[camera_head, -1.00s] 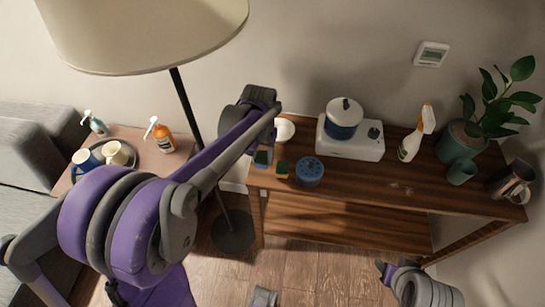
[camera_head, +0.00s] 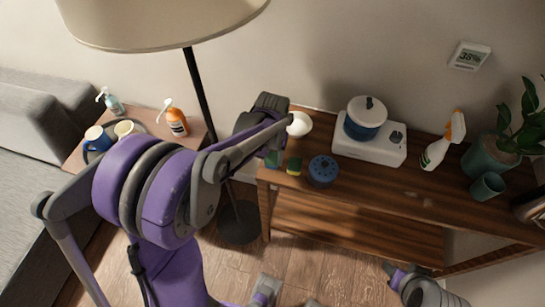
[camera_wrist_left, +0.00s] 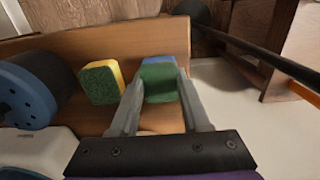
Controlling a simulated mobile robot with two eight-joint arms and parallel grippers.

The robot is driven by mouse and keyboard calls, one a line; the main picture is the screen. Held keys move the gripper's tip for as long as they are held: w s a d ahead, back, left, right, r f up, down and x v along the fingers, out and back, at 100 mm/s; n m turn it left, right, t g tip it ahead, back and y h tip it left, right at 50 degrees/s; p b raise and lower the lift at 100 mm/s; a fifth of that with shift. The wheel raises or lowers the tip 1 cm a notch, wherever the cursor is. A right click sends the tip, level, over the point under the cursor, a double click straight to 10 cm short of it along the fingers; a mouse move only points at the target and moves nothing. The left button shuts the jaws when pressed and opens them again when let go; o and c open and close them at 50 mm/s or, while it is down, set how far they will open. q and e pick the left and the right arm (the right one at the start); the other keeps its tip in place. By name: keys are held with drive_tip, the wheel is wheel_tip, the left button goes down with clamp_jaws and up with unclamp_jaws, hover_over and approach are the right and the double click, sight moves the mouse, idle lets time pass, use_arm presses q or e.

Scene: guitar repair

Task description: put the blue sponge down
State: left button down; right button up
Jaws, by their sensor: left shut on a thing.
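The blue sponge (camera_wrist_left: 159,82) has a green scouring face turned to the left wrist camera, with a blue strip showing above it. My left gripper (camera_wrist_left: 160,90) is shut on it, one finger on each side. In the head view the sponge (camera_head: 273,159) shows at the left end of the wooden console table (camera_head: 400,205), partly behind my left gripper. I cannot tell whether it touches the tabletop. My right gripper cannot be made out; only grey and purple arm parts of mine show at the lower right.
A yellow-green sponge (camera_head: 294,166) and a blue round container (camera_head: 322,171) stand close to the right of the held sponge. A white bowl (camera_head: 299,124) is behind. A white appliance with a blue pot (camera_head: 365,118) stands farther right. A lamp pole (camera_head: 201,95) rises left of the table.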

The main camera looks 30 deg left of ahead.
sight(273, 158)
use_arm(q)
drive_tip(key=shift+f, duration=0.2)
drive_tip(key=shift+c, duration=1.9)
unclamp_jaws()
drive_tip(key=shift+r, duration=0.1)
drive_tip(key=shift+r, duration=0.1)
drive_tip(key=shift+r, duration=0.3)
wheel_tip(273, 158, up, 11)
drive_tip(key=p, duration=0.1)
drive_tip(key=s+d+f+m+t, duration=0.1)
drive_tip(key=s+d+f+t, duration=0.1)
drive_tip(key=s, duration=0.6)
drive_tip(key=s+d+f+m+t, duration=0.1)
drive_tip(key=s+d+t, duration=0.2)
drive_tip(key=s, duration=0.5)
drive_tip(key=shift+s+d+f+m, duration=0.25)
drive_tip(key=shift+d+f+m, duration=0.1)
drive_tip(key=shift+d, duration=0.55)
